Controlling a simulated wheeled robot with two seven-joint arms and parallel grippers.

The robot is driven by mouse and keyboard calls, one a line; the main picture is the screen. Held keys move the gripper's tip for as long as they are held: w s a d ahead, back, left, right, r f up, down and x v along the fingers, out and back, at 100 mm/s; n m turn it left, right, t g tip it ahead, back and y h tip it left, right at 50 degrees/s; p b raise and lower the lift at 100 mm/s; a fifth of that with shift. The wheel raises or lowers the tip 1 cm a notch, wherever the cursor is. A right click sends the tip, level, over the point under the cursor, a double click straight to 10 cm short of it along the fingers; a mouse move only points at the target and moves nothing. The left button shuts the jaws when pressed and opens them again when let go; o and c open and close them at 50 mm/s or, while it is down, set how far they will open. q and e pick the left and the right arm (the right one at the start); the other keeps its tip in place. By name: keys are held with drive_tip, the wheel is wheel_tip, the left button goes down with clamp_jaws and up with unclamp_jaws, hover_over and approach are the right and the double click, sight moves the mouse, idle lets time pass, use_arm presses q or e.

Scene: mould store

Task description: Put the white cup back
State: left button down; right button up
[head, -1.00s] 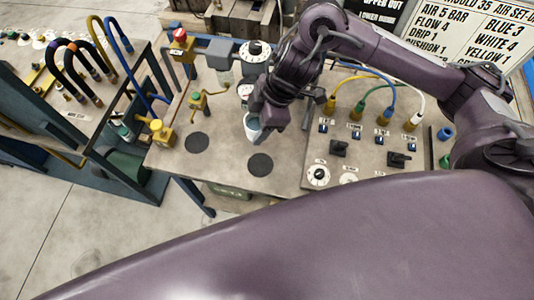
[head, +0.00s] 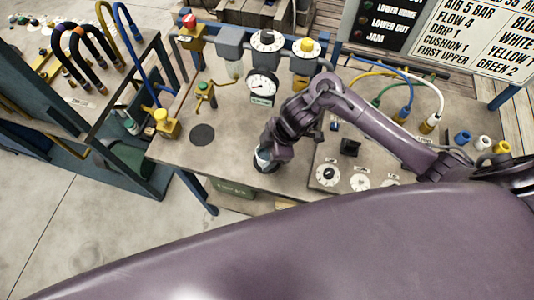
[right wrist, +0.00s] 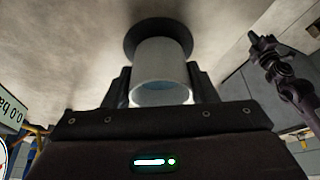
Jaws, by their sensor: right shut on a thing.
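The white cup (head: 262,160) is at the front of the bench, low between the fingers of my right gripper (head: 266,154). In the right wrist view the cup (right wrist: 160,72) is gripped between the two dark fingers, its open mouth towards the camera and its inside pale blue. Its far end overlaps a round black disc (right wrist: 158,33) on the bench; I cannot tell whether it touches. A second black disc (head: 202,135) lies bare to the left. A dark arm, apparently my left one, with its gripper (right wrist: 261,43), shows small at the right of the wrist view.
A pressure gauge (head: 262,87) stands behind the cup, and a yellow valve (head: 163,124) is at the bench's left edge. A panel with dials (head: 327,175) and hoses lies to the right. The bench between the bare disc and the cup is clear.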

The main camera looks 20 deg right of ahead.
drive_tip(key=shift+f, duration=0.35)
drive_tip(key=shift+f, duration=0.15)
drive_tip(key=o, duration=1)
drive_tip(key=shift+r, duration=0.3)
drive_tip(key=p+v, duration=0.1)
drive_tip(key=v, duration=1)
drive_tip(key=shift+d+r, duration=0.15)
drive_tip(key=shift+r, duration=0.2)
drive_tip(key=shift+f, duration=0.1)
